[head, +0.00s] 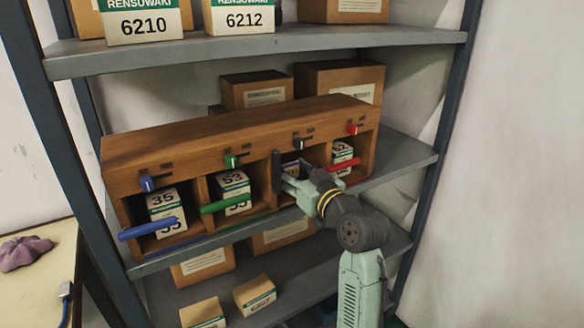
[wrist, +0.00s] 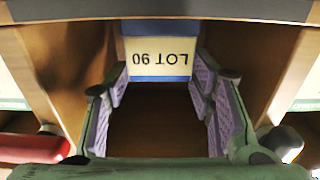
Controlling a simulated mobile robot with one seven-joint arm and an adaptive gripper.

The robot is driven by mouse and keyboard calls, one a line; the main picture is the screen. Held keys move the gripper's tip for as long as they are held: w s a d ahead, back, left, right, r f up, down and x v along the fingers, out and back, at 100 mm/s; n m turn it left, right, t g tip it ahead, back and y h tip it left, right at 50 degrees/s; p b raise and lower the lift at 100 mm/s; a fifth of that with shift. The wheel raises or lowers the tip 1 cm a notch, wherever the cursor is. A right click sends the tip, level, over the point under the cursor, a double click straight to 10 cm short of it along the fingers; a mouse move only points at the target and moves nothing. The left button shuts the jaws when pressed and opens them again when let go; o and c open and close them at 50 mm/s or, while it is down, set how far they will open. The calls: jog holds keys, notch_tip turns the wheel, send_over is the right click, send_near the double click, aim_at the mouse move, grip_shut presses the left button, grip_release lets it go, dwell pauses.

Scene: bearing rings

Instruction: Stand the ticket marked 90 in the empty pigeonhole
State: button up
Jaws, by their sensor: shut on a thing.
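My gripper (head: 292,184) reaches into the third pigeonhole from the left in the wooden rack (head: 225,137). In the wrist view its two purple-padded fingers (wrist: 158,76) are closed on the sides of a ticket. The ticket (wrist: 157,52) is cream with blue bands and reads LOT 90, upside down in this view. The rack's side walls stand on both sides of the fingers. The red bar's end is at the wrist view's lower left, so this view is turned over. In the head view the gripper hides most of the ticket. I cannot tell whether the ticket touches the floor.
Neighbouring pigeonholes hold boxes marked 35 (head: 162,200) and 53 (head: 234,182), and another box at the right (head: 342,152). Blue (head: 148,230), green (head: 222,203) and red (head: 343,165) bars jut out in front. A dark upright bar (head: 277,172) stands beside my gripper.

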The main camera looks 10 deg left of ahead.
jog(key=shift+f+b, duration=0.25)
jog(key=shift+b, duration=0.05)
jog(key=o, duration=0.9)
jog(key=shift+r, duration=0.1)
jog(key=shift+r+p, duration=0.3)
jog(key=shift+p, duration=0.1)
jog(key=b+v, duration=0.3)
jog(key=v, duration=0.9)
